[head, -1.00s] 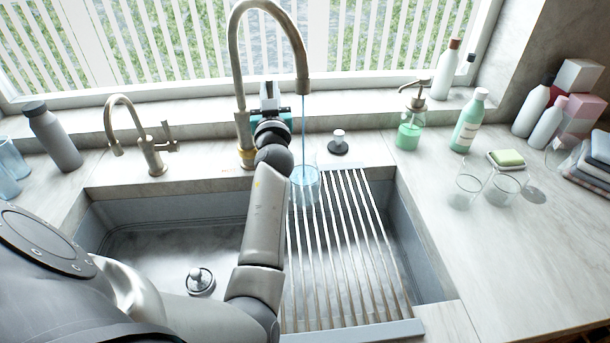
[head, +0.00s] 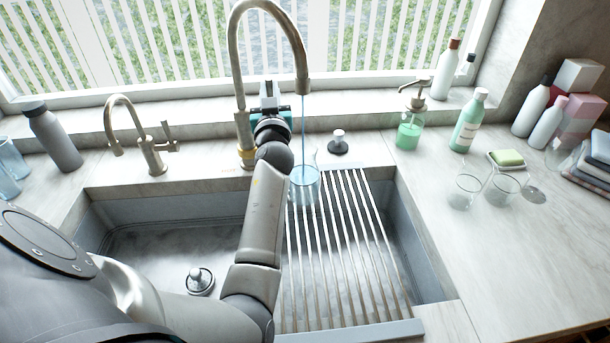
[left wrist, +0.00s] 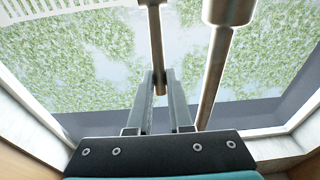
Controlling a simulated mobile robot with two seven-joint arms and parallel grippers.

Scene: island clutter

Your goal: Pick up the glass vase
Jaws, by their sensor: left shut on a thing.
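No vase is plainly marked out among the glassware. A clear rounded glass vessel (head: 563,153) stands at the far right, beside folded towels. A bluish glass (head: 305,186) stands on the sink rack under a stream of water. Two clear glasses (head: 465,190) stand on the right counter. My left gripper (head: 269,88) is at the tall tap behind the sink, away from all this glassware. In the left wrist view its fingers (left wrist: 160,100) are shut around a thin metal rod (left wrist: 157,50), seemingly the tap's lever. My right gripper is not in view.
The tall tap (head: 236,80) arches over the sink, and a smaller tap (head: 150,150) stands left. A slatted rack (head: 345,260) covers the sink's right part. Bottles and a green soap dispenser (head: 408,132) stand at the back right. The right counter's front is clear.

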